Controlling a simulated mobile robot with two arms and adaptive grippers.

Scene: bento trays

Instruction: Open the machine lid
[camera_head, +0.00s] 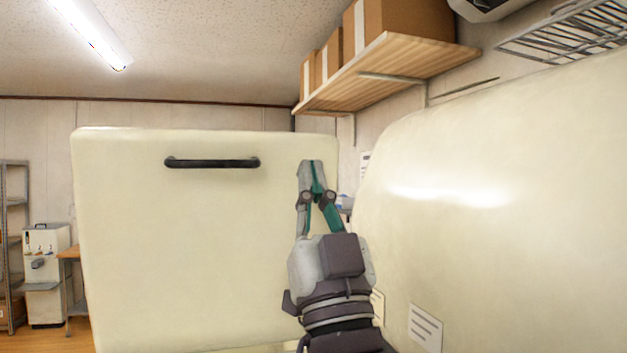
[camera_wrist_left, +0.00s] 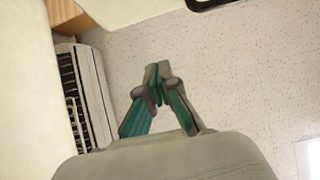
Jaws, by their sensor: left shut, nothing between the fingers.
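A large cream lid panel (camera_head: 180,250) stands upright in the left half of the head view, with a dark horizontal handle (camera_head: 212,163) near its top edge. The rounded cream machine body (camera_head: 500,230) fills the right side, with a gap between it and the panel. My left gripper (camera_head: 311,166) points upward in front of the panel's right edge, to the right of the handle and apart from it. It is shut and empty. In the left wrist view the gripper (camera_wrist_left: 156,70) shows against the ceiling, and part of the handle (camera_wrist_left: 205,4) shows at the top edge. My right gripper is out of view.
A wooden shelf (camera_head: 390,68) with cardboard boxes (camera_head: 395,25) hangs above, behind the gripper. A wire rack (camera_head: 570,32) is at the upper right. A small white appliance (camera_head: 45,265) and a shelf unit (camera_head: 12,230) stand far left. The air above the panel is free.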

